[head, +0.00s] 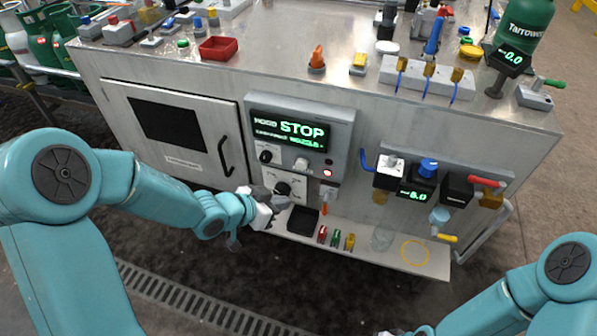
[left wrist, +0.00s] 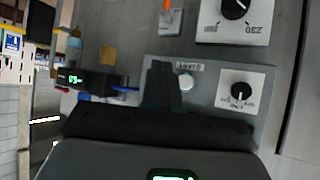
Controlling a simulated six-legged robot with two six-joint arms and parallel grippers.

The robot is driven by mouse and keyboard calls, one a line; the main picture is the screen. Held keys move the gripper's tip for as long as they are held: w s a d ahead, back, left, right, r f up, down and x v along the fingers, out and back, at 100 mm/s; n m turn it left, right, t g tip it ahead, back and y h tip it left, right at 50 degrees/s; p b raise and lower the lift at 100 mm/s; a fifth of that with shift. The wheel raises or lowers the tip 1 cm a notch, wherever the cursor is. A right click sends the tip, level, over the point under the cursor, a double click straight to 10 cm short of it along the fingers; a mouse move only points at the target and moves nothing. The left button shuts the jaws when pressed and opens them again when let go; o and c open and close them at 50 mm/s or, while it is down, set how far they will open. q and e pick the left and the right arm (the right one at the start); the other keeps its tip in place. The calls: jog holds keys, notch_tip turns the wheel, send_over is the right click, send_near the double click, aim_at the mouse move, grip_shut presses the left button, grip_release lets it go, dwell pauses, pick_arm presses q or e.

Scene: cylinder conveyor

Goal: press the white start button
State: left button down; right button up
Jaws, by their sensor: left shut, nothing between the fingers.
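The white start button (head: 301,164) sits on the grey control panel (head: 348,117), below a display reading STOP and between a rotary knob and a red light. In the left wrist view the round white button (left wrist: 187,82) shows just right of my dark fingers. My left gripper (head: 279,203) is shut and empty, in front of the cabinet below the panel. In the left wrist view its closed fingers (left wrist: 163,80) overlap the panel; I cannot tell whether they touch it. Only a sliver of my right gripper (head: 395,333) shows at the bottom edge, its fingers cut off.
A selector knob (head: 265,156) is left of the button, and it also shows in the left wrist view (left wrist: 240,94). A dial plate (head: 284,188) is below. A shelf (head: 345,242) with a black tray (head: 302,220) and small coloured parts juts out underneath. Valves and a blue handle (head: 365,160) stand right.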

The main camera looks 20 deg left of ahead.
aim_at(301, 165)
dwell(0.3)
pick_arm(q)
jog(key=w+p, duration=0.4)
jog(key=w, duration=0.5)
jog(key=shift+d+p, duration=0.2)
jog(key=shift+p, duration=0.2)
dwell(1.7)
jog(key=shift+w+p, duration=0.35)
jog(key=shift+p, duration=0.05)
